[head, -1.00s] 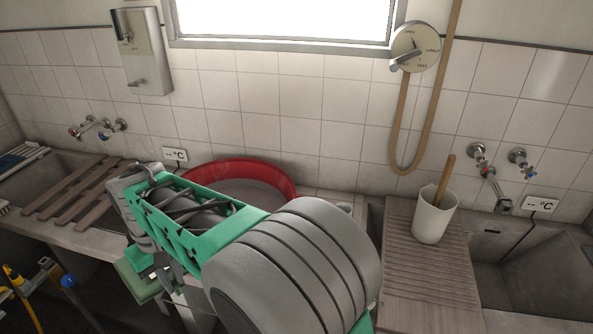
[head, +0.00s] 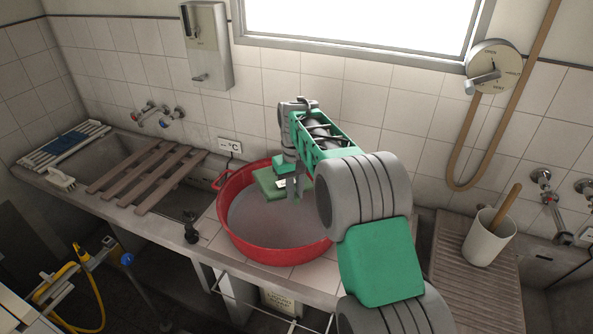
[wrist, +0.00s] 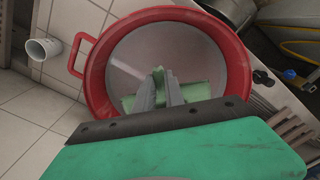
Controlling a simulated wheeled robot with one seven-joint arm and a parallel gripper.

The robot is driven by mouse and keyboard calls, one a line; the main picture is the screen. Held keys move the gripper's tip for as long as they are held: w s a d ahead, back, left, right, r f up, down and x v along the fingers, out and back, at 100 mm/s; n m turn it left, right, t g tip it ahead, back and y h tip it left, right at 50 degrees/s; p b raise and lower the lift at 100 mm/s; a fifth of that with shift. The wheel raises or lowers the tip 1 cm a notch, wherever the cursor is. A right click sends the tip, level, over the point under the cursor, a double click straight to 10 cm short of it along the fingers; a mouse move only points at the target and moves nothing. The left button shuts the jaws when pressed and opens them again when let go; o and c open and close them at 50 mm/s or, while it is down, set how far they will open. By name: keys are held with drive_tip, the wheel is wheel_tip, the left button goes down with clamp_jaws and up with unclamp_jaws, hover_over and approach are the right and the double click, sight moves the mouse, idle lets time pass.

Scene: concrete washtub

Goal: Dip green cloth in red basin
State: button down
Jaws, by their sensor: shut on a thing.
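The red basin (head: 276,256) is round, with side handles, and stands on the tiled counter between the two sinks. Its floor looks grey in the head view. My gripper (head: 291,190) points down over the back part of the basin, shut on the green cloth (head: 268,182). The cloth looks flat and sits within the basin's outline, above its floor; I cannot tell whether it touches anything. In the wrist view the fingers (wrist: 160,95) pinch the cloth (wrist: 195,92), with the red rim (wrist: 98,75) around it. The fingers hide part of the cloth.
A slatted wooden rack (head: 150,178) lies over the left sink, with a brush (head: 61,179) near its edge. A white cup with a wooden handle (head: 488,238) stands on the ribbed drainboard at right. The tiled wall and a soap dispenser (head: 207,45) are behind.

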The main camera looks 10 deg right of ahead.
sight(284, 181)
drive_tip(key=w, duration=0.2)
drive_tip(key=w+p, duration=0.1)
drive_tip(key=shift+w+d+f, duration=0.2)
drive_tip(key=shift+w, duration=0.2)
drive_tip(key=shift+w+f+n, duration=0.25)
drive_tip(key=shift+f+n, duration=0.05)
wheel_tip(284, 181, down, 18)
drive_tip(key=b, duration=1)
drive_tip(key=shift+f+b, duration=0.15)
drive_tip(key=shift+b, duration=0.15)
idle(0.5)
wheel_tip(284, 181, up, 16)
drive_tip(key=p, duration=0.9)
drive_tip(key=shift+f, duration=0.15)
idle(0.4)
